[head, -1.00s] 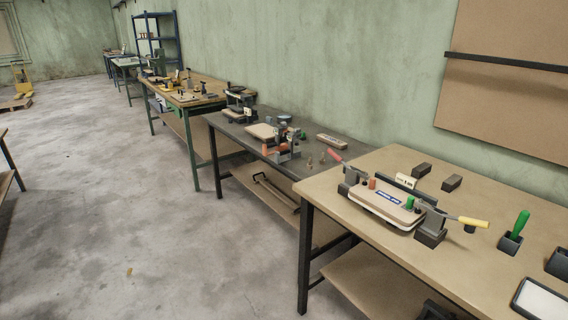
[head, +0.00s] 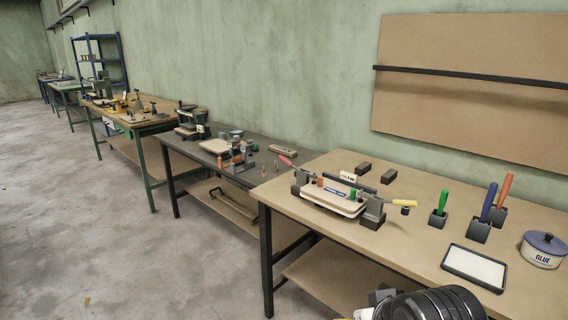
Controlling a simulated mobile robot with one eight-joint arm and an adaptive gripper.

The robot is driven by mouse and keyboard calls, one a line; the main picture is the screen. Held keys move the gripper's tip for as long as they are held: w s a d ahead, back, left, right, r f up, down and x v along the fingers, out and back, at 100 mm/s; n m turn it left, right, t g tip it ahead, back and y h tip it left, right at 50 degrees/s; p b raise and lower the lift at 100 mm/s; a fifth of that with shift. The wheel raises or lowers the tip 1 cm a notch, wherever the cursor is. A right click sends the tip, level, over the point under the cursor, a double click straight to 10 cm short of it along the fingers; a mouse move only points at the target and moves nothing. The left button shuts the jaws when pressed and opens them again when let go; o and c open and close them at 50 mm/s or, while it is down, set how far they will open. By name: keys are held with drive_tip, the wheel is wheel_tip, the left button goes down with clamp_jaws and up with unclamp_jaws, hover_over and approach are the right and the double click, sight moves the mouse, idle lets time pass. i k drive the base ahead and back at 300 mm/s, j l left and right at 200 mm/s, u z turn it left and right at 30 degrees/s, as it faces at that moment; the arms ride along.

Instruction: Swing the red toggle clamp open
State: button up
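The red toggle clamp (head: 287,161) has a red handle that slants up to the left from the left end of a board fixture on the near tan bench. Its dark base block (head: 299,181) stands beside the curved board stack (head: 334,196). A yellow-handled clamp (head: 401,203) stands at the fixture's right end, its handle pointing right. Whether the red clamp's arm presses on the boards is too small to tell. A dark rounded part of my arm shows at the bottom edge, well short of the fixture. My gripper's fingers are not visible.
The near bench (head: 420,240) also holds dark blocks (head: 389,176), a green-handled tool (head: 443,201), blue- and orange-handled tools, a white tray (head: 474,268) and a glue pot (head: 542,249). A grey bench (head: 220,165) stands beyond it. Floor to the left is clear.

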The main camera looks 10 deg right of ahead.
sight(282, 157)
drive_tip(key=i+j+z, duration=1)
drive_tip(key=j, duration=0.15)
drive_tip(key=j+z, duration=0.3)
drive_tip(key=i+j+z, duration=0.25)
drive_tip(key=j, duration=0.25)
drive_tip(key=k+l, duration=0.05)
